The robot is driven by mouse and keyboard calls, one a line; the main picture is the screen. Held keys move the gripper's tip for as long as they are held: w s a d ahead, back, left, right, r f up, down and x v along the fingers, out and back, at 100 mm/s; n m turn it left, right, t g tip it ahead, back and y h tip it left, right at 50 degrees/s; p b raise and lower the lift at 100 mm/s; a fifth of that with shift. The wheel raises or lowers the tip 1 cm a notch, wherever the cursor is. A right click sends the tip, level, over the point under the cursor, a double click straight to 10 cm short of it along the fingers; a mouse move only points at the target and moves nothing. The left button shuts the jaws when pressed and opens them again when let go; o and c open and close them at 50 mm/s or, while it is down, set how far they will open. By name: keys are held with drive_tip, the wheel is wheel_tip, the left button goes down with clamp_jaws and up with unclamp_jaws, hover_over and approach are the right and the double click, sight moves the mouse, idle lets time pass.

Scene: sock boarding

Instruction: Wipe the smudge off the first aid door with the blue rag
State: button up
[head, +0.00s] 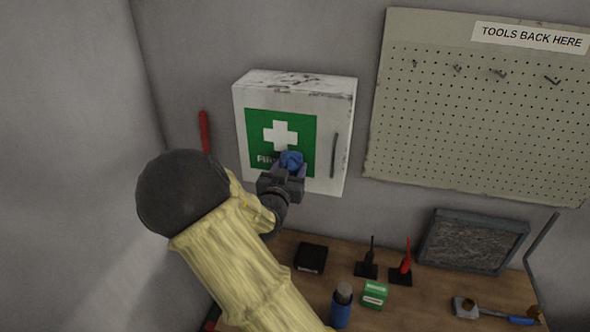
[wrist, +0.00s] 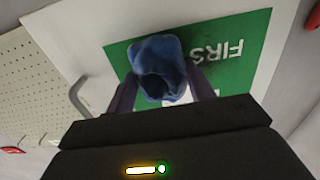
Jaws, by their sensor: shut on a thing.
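The white first aid cabinet (head: 342,115) hangs on the back wall, with a green panel, a white cross and a handle on the right of its door. My gripper (head: 288,172) is in front of the lower part of the door, shut on the blue rag (head: 292,160). In the wrist view the bunched blue rag (wrist: 158,68) is between the fingers, over the green panel (wrist: 228,60) beside the upside-down lettering. A faint dark patch (wrist: 197,75) shows beside the rag near the letters. I cannot tell whether the rag touches the door.
A pegboard (head: 470,120) with hooks is on the wall to the right.

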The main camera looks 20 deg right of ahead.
sight(260, 155)
drive_tip(key=shift+w+a+r, duration=0.1)
drive_tip(key=shift+w+a, duration=0.5)
drive_tip(key=shift+a, duration=0.2)
drive_tip(key=shift+w+a, duration=0.1)
drive_tip(key=shift+w+a+p, duration=0.35)
drive_tip(key=shift+w+a, duration=0.15)
drive_tip(key=shift+a, duration=0.25)
drive_tip(key=shift+w+a+p, duration=0.3)
drive_tip(key=shift+w+a, duration=0.2)
drive_tip(key=shift+a, duration=0.2)
drive_tip(key=shift+a, duration=0.1)
drive_tip(key=shift+w+a+p, duration=0.5)
drive_tip(key=shift+w+a, duration=0.65)
drive_tip(key=shift+a, duration=0.3)
drive_tip(key=shift+r, duration=0.15)
drive_tip(key=shift+d, duration=0.1)
